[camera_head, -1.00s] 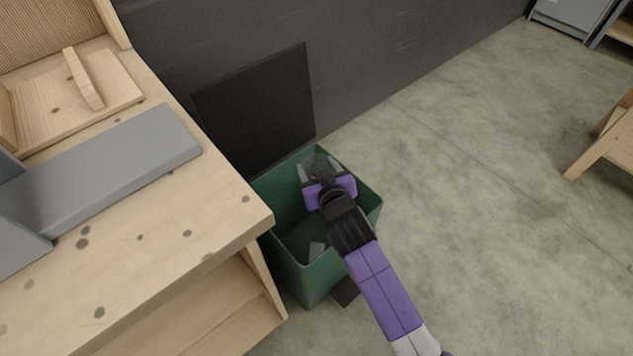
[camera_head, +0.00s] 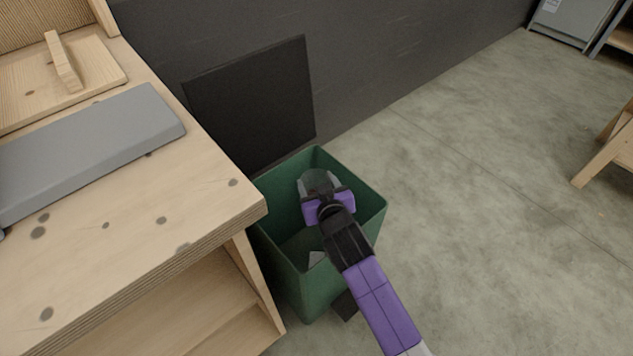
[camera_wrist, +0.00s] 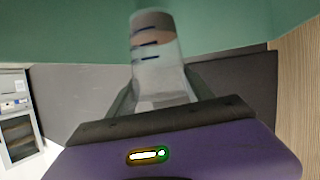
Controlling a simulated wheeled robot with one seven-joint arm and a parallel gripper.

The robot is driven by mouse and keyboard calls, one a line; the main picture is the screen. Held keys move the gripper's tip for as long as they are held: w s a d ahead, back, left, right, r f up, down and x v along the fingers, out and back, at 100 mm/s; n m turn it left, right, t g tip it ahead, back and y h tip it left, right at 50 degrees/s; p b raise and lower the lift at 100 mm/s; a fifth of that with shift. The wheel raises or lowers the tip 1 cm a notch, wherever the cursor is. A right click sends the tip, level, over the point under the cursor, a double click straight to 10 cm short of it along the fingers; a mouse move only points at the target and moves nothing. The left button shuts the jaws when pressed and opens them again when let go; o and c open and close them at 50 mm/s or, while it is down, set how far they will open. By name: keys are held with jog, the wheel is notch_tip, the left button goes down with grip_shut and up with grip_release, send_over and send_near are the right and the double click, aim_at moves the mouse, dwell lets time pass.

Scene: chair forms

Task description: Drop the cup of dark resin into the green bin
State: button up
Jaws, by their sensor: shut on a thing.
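My gripper (camera_head: 318,184) is over the open top of the green bin (camera_head: 340,278), within its rim, with the forearm reaching in from the lower right. It is shut on the cup of dark resin (camera_wrist: 157,62). In the wrist view the cup is clear and translucent, with dark marks on its side and a brownish-grey band at its far end. In the head view the cup (camera_head: 316,178) is a small greyish shape, partly hidden by my gripper. The bin's green wall (camera_wrist: 75,30) fills the top of the wrist view.
A wooden workbench (camera_head: 120,255) with a grey slab (camera_head: 90,140) on it stands close left of the bin. A black panel (camera_head: 250,105) leans on the dark wall behind.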

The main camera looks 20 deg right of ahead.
jog(key=o, duration=1.1)
jog(key=shift+p+v, duration=1.15)
jog(key=shift+v, duration=2.75)
